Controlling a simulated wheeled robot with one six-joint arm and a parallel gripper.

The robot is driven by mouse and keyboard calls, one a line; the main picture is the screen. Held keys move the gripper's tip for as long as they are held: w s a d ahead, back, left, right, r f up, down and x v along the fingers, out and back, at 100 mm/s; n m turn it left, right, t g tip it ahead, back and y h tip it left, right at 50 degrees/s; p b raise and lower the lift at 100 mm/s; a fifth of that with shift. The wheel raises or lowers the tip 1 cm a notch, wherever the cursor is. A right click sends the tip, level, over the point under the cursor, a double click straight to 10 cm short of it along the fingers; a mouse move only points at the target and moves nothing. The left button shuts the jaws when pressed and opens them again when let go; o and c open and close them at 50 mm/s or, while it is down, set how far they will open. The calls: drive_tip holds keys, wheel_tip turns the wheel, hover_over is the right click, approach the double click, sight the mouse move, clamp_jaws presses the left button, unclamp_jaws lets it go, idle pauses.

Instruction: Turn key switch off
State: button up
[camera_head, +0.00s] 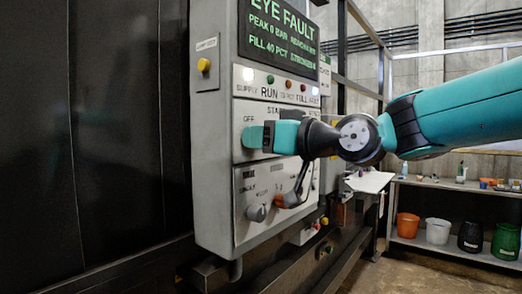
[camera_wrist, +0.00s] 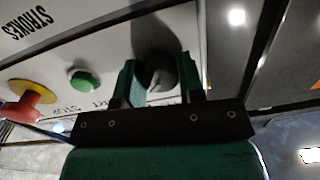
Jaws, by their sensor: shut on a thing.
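The key switch (camera_wrist: 155,62) is a dark grey round piece between the two teal fingers of my gripper (camera_wrist: 157,82) in the wrist view. In the head view my gripper (camera_head: 264,136) is at the control panel, just right of the OFF label (camera_head: 249,119), and hides the switch. My gripper is shut on the key switch. The fingers cover its sides, and which way the key points cannot be told.
In the wrist view a green button (camera_wrist: 84,81) and a red mushroom button (camera_wrist: 32,102) stand left.

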drive_tip(key=n+b, duration=0.1)
drive_tip(key=b, duration=0.1)
drive_tip(key=n+b, duration=0.2)
drive_tip(key=b, duration=0.1)
drive_tip(key=n+b, duration=0.2)
drive_tip(key=shift+f, duration=0.35)
drive_tip(key=n+b, duration=0.4)
drive_tip(key=shift+r+n, duration=0.25)
drive_tip(key=shift+n, duration=0.15)
drive_tip(key=shift+h+b, duration=0.3)
drive_tip(key=shift+b, duration=0.05)
drive_tip(key=o, duration=0.9)
drive_tip(key=shift+r, duration=0.1)
drive_tip(key=b+v, duration=0.2)
drive_tip(key=v, duration=1.5)
drive_tip(key=shift+s+d+b, duration=0.15)
drive_tip(key=shift+d+b, duration=0.05)
drive_tip(key=shift+b, duration=0.2)
